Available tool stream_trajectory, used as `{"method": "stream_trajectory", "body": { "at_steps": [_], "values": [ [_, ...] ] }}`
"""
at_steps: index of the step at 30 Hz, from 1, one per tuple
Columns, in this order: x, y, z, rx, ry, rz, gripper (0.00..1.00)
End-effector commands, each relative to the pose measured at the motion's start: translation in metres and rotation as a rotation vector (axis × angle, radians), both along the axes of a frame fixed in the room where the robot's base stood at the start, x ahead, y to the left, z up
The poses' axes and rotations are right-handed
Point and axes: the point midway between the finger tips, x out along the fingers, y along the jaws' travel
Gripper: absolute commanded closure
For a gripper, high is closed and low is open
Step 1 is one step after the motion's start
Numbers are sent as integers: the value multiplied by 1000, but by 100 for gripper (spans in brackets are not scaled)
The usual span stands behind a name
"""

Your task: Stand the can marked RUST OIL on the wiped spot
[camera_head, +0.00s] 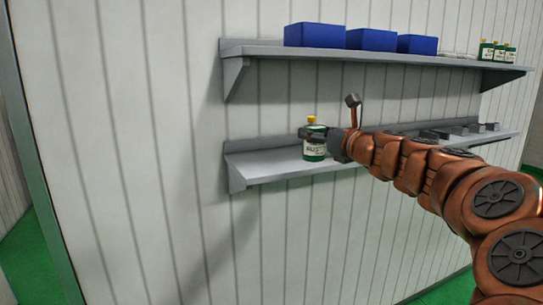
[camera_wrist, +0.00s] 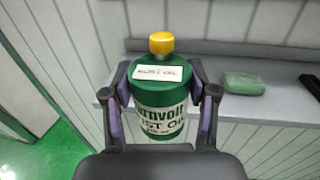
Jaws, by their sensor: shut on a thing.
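A green can (camera_wrist: 163,100) with a yellow cap and a white label is held upright in my gripper (camera_wrist: 158,82). The label partly shows "UST OIL"; a small paper tag on its top is hard to read. In the head view the can (camera_head: 314,150) is at the left part of the lower shelf (camera_head: 268,165). My gripper (camera_head: 322,134) is shut around its sides. I cannot tell whether the can's base touches the shelf. I cannot make out a wiped spot; the can and gripper hide part of the shelf.
On the shelf, a green block-like item (camera_wrist: 244,84) and a dark item (camera_wrist: 311,86) lie right of the can. Several dark blocks (camera_head: 460,129) sit farther right. The upper shelf (camera_head: 390,57) holds blue bins (camera_head: 314,35) and several green cans (camera_head: 497,52). The lower shelf's left end looks bare.

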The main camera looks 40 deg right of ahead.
Motion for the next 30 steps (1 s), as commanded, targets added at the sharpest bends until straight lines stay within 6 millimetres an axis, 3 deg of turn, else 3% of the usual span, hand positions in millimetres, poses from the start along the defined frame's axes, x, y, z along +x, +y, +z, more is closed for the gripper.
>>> {"method": "stream_trajectory", "body": {
  "at_steps": [5,24,30],
  "values": [
    [19,-3,0,2,-1,5,95],
    [136,-32,-13,2,2,3,95],
    [153,-38,-13,-2,-3,0,95]
  ]
}}
